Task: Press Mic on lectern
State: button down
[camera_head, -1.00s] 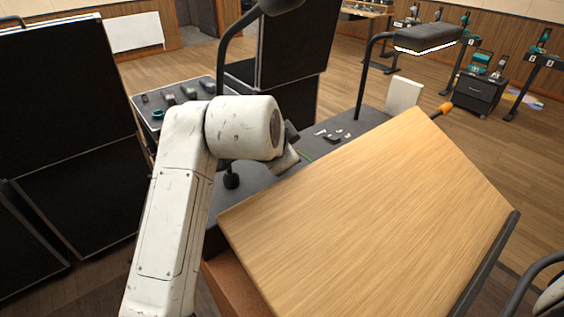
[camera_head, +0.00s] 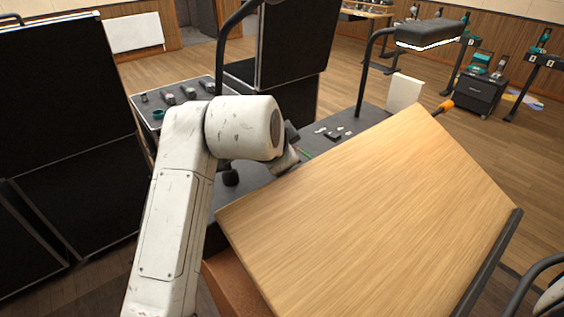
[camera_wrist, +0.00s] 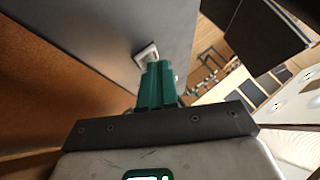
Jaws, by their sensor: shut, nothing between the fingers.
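The lectern (camera_head: 370,210) has a slanted light-wood top and fills the right middle of the head view. In the wrist view, a small pale, square switch-like piece (camera_wrist: 146,51) sits on a grey surface (camera_wrist: 95,35). I cannot read a label on it. My gripper (camera_wrist: 158,68) has teal fingers, held shut and empty. Its fingertips are right at the lower edge of this piece and overlap it in the picture; I cannot tell whether they touch. In the head view the fingers are hidden behind the arm and the lectern top.
A dark desk (camera_head: 370,118) lies behind the lectern, with small items and a lamp (camera_head: 430,34) on it. Black cases (camera_head: 65,90) stand at left. A brown panel (camera_wrist: 45,100) flanks the gripper.

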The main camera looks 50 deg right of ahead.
jog(key=shift+r, duration=0.45)
jog(key=shift+p, duration=0.3)
notch_tip(320, 180, up, 6)
jog(key=p, duration=0.4)
dwell(0.3)
jog(key=shift+r, duration=0.1)
dwell(0.5)
